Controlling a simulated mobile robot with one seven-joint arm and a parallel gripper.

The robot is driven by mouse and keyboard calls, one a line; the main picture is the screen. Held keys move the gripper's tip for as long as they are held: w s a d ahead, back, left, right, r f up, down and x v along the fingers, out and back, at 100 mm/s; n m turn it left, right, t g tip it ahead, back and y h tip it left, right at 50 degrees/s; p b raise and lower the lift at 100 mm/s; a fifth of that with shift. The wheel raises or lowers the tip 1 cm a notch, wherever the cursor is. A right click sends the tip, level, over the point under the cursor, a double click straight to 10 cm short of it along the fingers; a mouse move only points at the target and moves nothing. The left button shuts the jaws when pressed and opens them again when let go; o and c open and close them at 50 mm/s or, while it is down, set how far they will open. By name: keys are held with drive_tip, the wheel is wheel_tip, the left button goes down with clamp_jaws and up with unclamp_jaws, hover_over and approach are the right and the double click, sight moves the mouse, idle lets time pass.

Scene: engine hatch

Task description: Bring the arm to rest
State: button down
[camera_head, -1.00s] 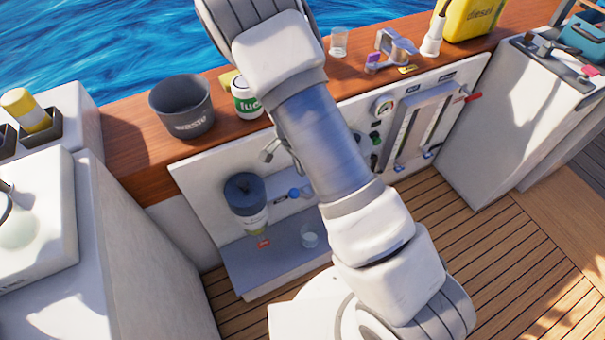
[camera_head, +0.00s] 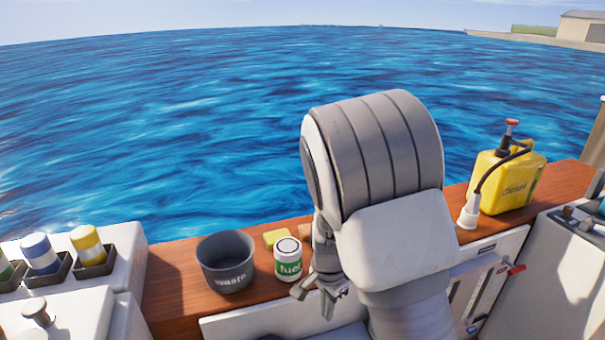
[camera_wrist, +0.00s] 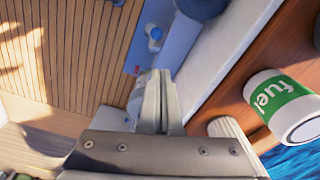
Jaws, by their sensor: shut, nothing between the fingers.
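My arm stands raised in the middle of the head view, its large grey and white joint in front of the sea. My gripper (camera_head: 326,291) hangs beside it at the wooden ledge, just right of the white and green fuel can (camera_head: 288,260). In the wrist view my gripper (camera_wrist: 162,92) has its two fingers together with nothing between them. The fuel can (camera_wrist: 283,105) is to the right of the fingers there, apart from them. My arm hides part of the ledge and the panel below.
A grey waste pot (camera_head: 226,262) and a yellow sponge-like block (camera_head: 276,237) stand on the wooden ledge (camera_head: 176,286) near the can. A yellow diesel can (camera_head: 506,181) is at the right. Holders with coloured-cap containers (camera_head: 88,245) are at the left. Space above the ledge is open.

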drive_tip(key=s+d+r+n+t+y+p, duration=0.1)
drive_tip(key=s+r+n, duration=0.1)
drive_tip(key=r, duration=0.5)
drive_tip(key=s+d+r+n+p, duration=0.1)
drive_tip(key=s+r+p, duration=0.15)
drive_tip(key=r, duration=0.55)
drive_tip(key=s+d+r+n+t+y+p, duration=0.1)
drive_tip(key=s+d+r+n, duration=0.1)
drive_tip(key=r, duration=0.5)
drive_tip(key=s+d+r+n+t+p, duration=0.1)
drive_tip(key=s+d+r+n+p, duration=0.1)
drive_tip(key=s+r, duration=0.4)
drive_tip(key=s+d+r+n+t+h+p, duration=0.1)
drive_tip(key=s+d+r+n+t+p, duration=0.1)
drive_tip(key=s+r, duration=0.4)
drive_tip(key=shift+s+d+r+n+h, duration=0.2)
drive_tip(key=shift+s+n+h, duration=0.15)
drive_tip(key=shift+n, duration=0.45)
